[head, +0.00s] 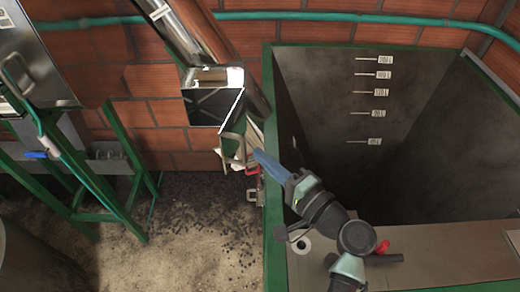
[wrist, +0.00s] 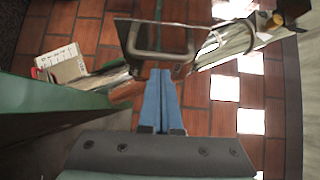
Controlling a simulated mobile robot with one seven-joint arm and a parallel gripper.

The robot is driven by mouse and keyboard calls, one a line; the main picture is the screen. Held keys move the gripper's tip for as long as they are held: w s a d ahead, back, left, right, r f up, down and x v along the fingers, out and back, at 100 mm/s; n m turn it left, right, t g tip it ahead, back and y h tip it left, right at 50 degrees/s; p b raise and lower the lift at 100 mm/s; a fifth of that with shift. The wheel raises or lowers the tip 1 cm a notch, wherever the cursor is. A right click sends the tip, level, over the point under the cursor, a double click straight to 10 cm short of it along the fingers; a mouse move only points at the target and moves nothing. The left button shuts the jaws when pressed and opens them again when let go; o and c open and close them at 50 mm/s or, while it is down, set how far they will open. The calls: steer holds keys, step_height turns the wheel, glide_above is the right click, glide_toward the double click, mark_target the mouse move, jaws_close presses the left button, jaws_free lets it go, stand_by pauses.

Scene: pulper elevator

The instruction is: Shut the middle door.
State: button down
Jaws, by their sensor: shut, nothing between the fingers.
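The metal elevator tube (head: 195,40) slants down from the top of the head view. A shiny square metal door (head: 212,106) stands out from its lower part; I take it for the middle door, and it looks open. In the wrist view, the shut fingers (wrist: 161,74) point at a metal loop handle (wrist: 158,56) close ahead. I cannot tell whether they touch it.
A deep grey tank (head: 420,130) with a green rim (head: 270,215) lies on the right. A red-edged metal part (head: 252,171) hangs beside the rim below my fingers. A green-framed machine (head: 115,160) stands at left. Gritty floor (head: 195,240) between them is open.

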steer(key=shift+w+a, duration=0.1)
steer(key=shift+a, duration=0.35)
steer(key=shift+a, duration=0.1)
